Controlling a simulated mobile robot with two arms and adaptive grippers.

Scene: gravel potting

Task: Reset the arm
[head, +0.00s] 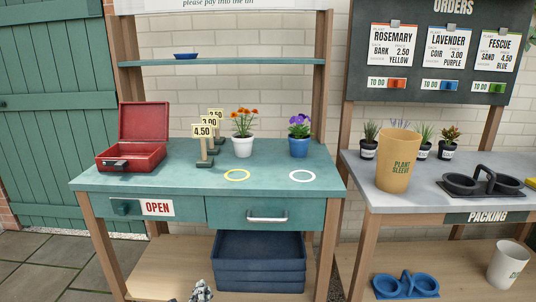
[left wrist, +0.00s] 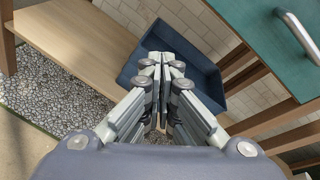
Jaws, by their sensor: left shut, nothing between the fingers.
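My left gripper (head: 202,290) shows at the bottom edge of the head view, low in front of the teal table. Only its tip end is in the picture. In the left wrist view the left gripper (left wrist: 161,58) has its fingers together, with nothing between them. There it appears over a navy blue crate (left wrist: 205,75). The stack of navy crates (head: 260,280) stands on the lower shelf, right of the gripper in the head view. My right gripper is not in view.
The teal tabletop (head: 205,178) carries an open red cash box (head: 130,158), price signs (head: 203,145) and two potted flowers (head: 243,146). A drawer handle (left wrist: 297,35) juts out above the crate. A packing table (head: 375,185) with a plant sleeve (head: 398,165) stands right.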

